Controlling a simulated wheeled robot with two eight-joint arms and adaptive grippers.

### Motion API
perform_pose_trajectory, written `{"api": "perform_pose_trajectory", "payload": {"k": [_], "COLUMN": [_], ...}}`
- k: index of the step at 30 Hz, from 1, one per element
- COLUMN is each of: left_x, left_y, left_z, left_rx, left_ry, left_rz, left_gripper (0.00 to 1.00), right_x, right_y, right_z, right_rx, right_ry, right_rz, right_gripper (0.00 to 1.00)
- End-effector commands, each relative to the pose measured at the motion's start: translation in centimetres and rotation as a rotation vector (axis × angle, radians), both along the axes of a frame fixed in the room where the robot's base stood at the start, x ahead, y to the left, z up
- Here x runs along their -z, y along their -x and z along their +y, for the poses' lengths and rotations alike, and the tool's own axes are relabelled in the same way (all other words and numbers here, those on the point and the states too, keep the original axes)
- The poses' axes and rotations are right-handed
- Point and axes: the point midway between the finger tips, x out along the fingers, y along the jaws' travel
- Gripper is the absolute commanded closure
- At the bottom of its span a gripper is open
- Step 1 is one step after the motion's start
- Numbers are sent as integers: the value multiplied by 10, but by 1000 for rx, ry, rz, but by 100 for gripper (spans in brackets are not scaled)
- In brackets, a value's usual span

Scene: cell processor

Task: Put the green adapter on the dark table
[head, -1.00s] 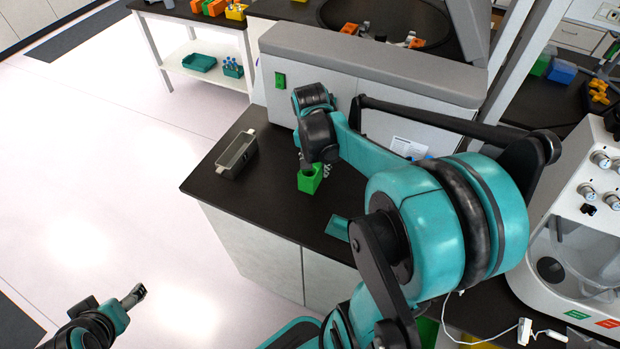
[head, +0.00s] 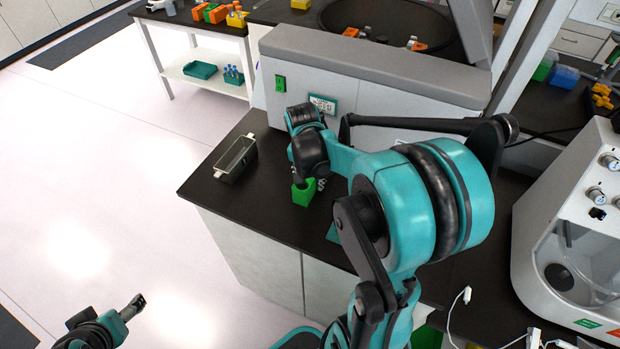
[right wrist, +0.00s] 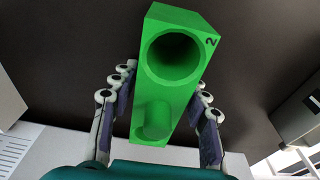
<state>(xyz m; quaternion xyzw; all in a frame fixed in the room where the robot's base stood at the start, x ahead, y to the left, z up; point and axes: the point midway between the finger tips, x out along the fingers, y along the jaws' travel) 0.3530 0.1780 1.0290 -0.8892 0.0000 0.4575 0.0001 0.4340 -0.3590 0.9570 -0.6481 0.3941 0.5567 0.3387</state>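The green adapter (head: 303,193) is a block with a round bore and a "2" on its top, over the dark table (head: 262,205) near its front edge. My right gripper (head: 302,176) is above it. In the right wrist view the adapter (right wrist: 172,85) sits between the two fingers of my right gripper (right wrist: 162,95), which close in on its sides. Whether its base touches the tabletop cannot be told. My left gripper (head: 138,302) is low at the left, over the floor, away from the table; its fingertips look close together, but are too small to judge.
A grey open tray (head: 236,160) lies on the table to the left. A large centrifuge (head: 370,75) with a raised lid stands behind. A teal flat item (head: 332,233) lies at the table front, partly hidden by my right arm. A white machine (head: 575,230) stands at the right.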

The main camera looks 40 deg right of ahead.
Motion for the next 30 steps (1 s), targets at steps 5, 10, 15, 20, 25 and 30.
{"api": "perform_pose_trajectory", "payload": {"k": [5, 10, 15, 20, 25, 30], "left_x": [-1, -2, -11, -26, -37, -43], "left_y": [0, 0, 0, 0, 0, 0], "left_z": [0, 0, 0, 0, 0, 0], "left_rx": [0, 0, 0, 0, 0, 0], "left_ry": [0, 0, 0, 0, 0, 0], "left_rz": [0, 0, 0, 0, 0, 0], "left_gripper": [29, 29, 29, 29, 29, 29], "right_x": [-1, -2, -23, -59, -94, -116], "right_y": [0, 0, 1, 4, 7, 8], "right_z": [0, 0, 2, 7, 12, 15], "right_rx": [0, 0, -1, -1, 0, 0], "right_ry": [0, 0, 0, 0, 0, 0], "right_rz": [0, 0, 0, 0, 0, 0], "right_gripper": [42, 42, 42, 42, 42, 42]}}
